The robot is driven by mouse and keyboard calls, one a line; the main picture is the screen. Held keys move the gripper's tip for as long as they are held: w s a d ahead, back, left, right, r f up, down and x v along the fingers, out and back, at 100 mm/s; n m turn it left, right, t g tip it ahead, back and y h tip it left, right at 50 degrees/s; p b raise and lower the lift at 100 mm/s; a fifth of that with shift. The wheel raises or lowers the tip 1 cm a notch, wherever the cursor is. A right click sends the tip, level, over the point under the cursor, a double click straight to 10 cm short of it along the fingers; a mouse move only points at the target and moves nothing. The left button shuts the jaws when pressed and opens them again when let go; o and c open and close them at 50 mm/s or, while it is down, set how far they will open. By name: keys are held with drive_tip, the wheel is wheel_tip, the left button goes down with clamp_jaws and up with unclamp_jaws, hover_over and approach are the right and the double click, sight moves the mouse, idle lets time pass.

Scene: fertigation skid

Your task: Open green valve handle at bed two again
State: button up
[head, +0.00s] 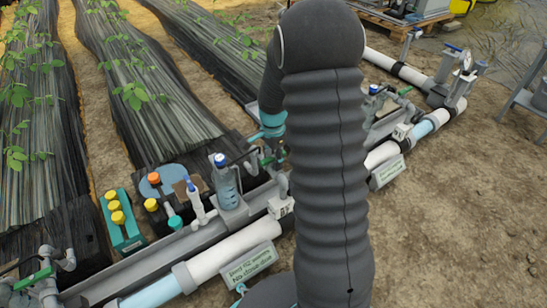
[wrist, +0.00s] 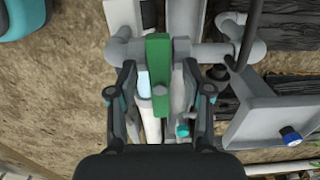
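In the wrist view a green valve handle (wrist: 158,72) lies crosswise over a grey pipe (wrist: 215,52). My gripper (wrist: 157,84) is open, with one finger on each side of the handle. A gap shows between each finger and the handle, so neither appears to touch it. In the head view my arm hides most of this spot, and my fingers cannot be made out. A sign (head: 250,262) on the white pipe in front seems to name bed two; its small text is hard to read.
Another green handle (head: 34,279) is at the lower left, and one more (head: 405,91) is at the right. A clear bottle with a blue cap (head: 226,182) stands left of my arm. A green box with yellow knobs (head: 122,225) is further left. Bare soil lies at right.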

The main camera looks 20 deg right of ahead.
clamp_jaws()
drive_tip(key=n, duration=0.4)
drive_tip(key=shift+p, duration=0.3)
drive_tip(key=n, duration=0.5)
drive_tip(key=shift+n, duration=0.4)
drive_tip(key=n+p, duration=0.1)
drive_tip(key=n, duration=0.8)
drive_tip(key=shift+n, duration=0.3)
drive_tip(key=shift+o, duration=0.6)
unclamp_jaws()
drive_tip(key=shift+r, duration=0.1)
